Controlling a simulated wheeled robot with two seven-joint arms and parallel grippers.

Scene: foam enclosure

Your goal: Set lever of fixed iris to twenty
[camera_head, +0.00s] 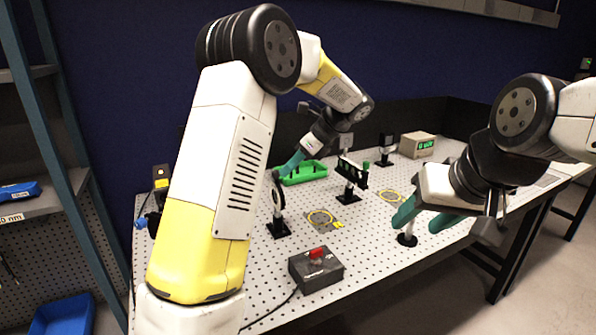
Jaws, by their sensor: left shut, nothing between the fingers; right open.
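The fixed iris looks to be the dark round mount (277,197) on a post with a black base, on the left part of the perforated table. Its lever and scale are too small to read. My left gripper (289,164) reaches over from behind, teal fingers shut and empty, with the tips just above the top of the mount. I cannot tell whether they touch it.
A green tray (305,173) lies behind the mount. A black holder (351,178) on a post stands mid-table. A box with a red button (316,268) sits at the front edge. A display box (417,145) stands at the back.

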